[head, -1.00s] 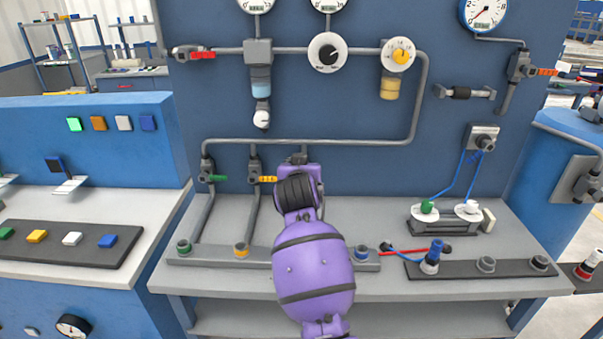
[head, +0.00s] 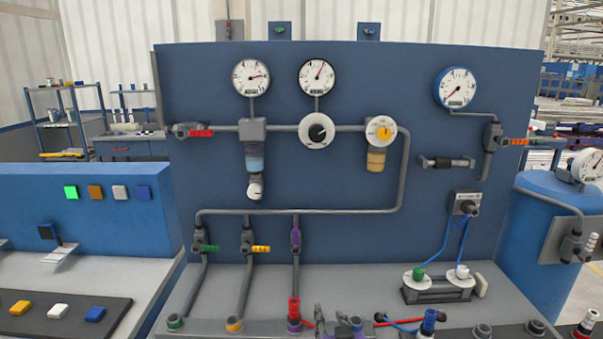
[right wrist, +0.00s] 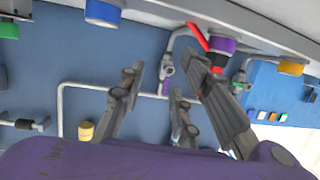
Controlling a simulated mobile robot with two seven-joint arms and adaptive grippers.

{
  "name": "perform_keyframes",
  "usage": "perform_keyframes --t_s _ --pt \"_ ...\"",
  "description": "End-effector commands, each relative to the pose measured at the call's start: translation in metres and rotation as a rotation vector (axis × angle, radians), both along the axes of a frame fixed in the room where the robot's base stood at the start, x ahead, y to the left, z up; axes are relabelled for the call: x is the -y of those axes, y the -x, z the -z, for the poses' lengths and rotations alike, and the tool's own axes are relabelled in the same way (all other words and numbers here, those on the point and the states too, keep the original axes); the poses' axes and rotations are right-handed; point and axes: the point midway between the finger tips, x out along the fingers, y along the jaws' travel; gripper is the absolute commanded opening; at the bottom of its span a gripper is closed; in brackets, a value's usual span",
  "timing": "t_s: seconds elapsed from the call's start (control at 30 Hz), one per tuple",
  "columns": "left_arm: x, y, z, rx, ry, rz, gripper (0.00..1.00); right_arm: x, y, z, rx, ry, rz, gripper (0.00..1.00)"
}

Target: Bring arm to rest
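My right gripper (head: 338,318) shows at the bottom middle of the head view, with only its grey fingers in frame. In the right wrist view its fingers (right wrist: 165,85) are spread apart with nothing between them. A red plug (head: 294,309) stands upright in the purple socket (head: 294,327), just left of the fingers. In the wrist view the purple socket (right wrist: 222,44) appears upside down near the right finger. The fingers look apart from the plug, but depth is hard to judge. The purple valve (head: 296,239) is above the plug on its pipe. My left gripper is not in view.
A blue panel (head: 330,180) with gauges and pipes stands behind the bench. A blue plug (head: 429,321) with red and blue hoses is right of the gripper. Green (head: 174,322) and orange (head: 234,325) sockets are at left. The space before the upper panel is clear.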

Motion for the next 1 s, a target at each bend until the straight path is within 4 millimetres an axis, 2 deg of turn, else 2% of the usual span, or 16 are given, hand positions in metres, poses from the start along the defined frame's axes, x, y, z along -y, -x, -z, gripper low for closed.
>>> perform_keyframes --t_s 0.03,0.1,0.17,0.27,0.3,0.5,0.6,0.7,0.8,1.0 --pt "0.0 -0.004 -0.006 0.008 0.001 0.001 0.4 0.014 0.026 0.018 -0.026 0.005 0.005 0.3" --pt "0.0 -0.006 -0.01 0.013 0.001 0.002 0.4 0.031 0.063 0.045 -0.063 0.006 0.011 0.3" --pt "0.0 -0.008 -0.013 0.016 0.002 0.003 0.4 0.044 0.097 0.066 -0.097 0.008 0.015 0.3" --pt "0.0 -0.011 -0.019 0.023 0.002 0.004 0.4 0.064 0.157 0.098 -0.164 0.008 0.027 0.3" --pt "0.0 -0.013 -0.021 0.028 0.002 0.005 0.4 0.071 0.183 0.111 -0.196 0.009 0.032 0.3" --pt "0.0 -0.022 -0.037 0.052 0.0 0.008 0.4 0.103 0.314 0.162 -0.374 0.013 0.066 0.3" --pt "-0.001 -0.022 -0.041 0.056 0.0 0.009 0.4 0.114 0.366 0.18 -0.454 0.025 0.081 0.3" --pt "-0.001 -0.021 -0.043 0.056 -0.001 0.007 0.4 0.122 0.401 0.192 -0.509 0.033 0.094 0.3" --pt "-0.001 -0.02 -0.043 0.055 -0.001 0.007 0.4 0.126 0.419 0.197 -0.538 0.036 0.103 0.3" --pt "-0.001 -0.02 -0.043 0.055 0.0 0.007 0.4 0.127 0.426 0.2 -0.549 0.036 0.107 0.3"
